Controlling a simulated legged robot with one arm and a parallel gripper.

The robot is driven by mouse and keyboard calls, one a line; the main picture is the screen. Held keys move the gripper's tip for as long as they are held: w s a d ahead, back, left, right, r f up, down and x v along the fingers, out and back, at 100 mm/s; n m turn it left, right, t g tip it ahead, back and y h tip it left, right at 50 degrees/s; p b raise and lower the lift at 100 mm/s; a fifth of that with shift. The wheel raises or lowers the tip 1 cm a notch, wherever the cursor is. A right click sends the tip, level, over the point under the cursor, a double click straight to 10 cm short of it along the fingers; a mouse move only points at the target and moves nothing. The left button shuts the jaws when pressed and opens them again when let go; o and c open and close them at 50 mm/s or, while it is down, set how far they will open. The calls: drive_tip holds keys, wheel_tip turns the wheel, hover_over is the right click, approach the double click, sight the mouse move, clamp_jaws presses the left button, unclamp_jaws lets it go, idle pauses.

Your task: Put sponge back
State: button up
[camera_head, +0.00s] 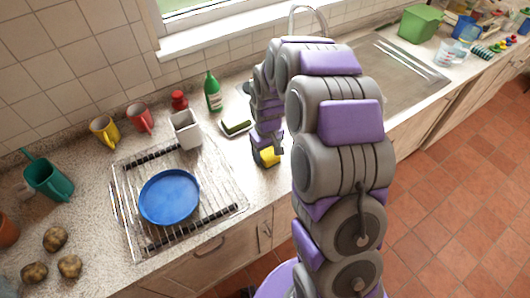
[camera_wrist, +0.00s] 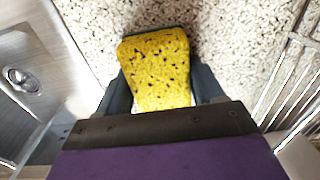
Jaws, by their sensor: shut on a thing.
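A yellow sponge (camera_head: 268,157) is held by my gripper (camera_head: 268,151) above the counter, in front of the sink area. In the wrist view the sponge (camera_wrist: 157,68) lies between the two dark fingers of my gripper (camera_wrist: 160,92), with a dark green edge at its far side. The gripper is shut on it. A small dish (camera_head: 237,127) with a dark green thing on it lies on the counter behind and to the left of the gripper. My arm hides part of the counter and sink.
A drying rack (camera_head: 222,205) with a blue plate (camera_head: 169,197) stands to the left. A white container (camera_head: 186,129), a green bottle (camera_head: 212,92) and a red bottle (camera_head: 179,100) stand at the back. The sink (camera_wrist: 25,80) is left in the wrist view. Speckled counter (camera_wrist: 215,40) is clear around the sponge.

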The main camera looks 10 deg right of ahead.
drive_tip(key=o, duration=0.7)
drive_tip(key=a, duration=0.3)
drive_tip(key=shift+o, duration=0.9)
drive_tip(key=shift+a, duration=0.3)
drive_tip(key=shift+o, duration=0.6)
drive_tip(key=shift+d, duration=1.55)
drive_tip(key=a+r, duration=0.2)
drive_tip(key=shift+a+p, duration=0.3)
drive_tip(key=s+r+p, duration=0.2)
drive_tip(key=s+r, duration=0.3)
drive_tip(key=r, duration=0.9)
drive_tip(key=s+r+m+g, duration=0.1)
drive_tip(key=s+r, duration=0.1)
drive_tip(key=s, duration=1.2)
drive_tip(key=s+d+r+m, duration=0.1)
drive_tip(key=s+r+m, duration=0.1)
drive_tip(key=s, duration=1.3)
drive_tip(key=shift+d+r+m+g, duration=0.3)
drive_tip(key=shift+r+g, duration=0.1)
drive_tip(key=shift+r, duration=0.3)
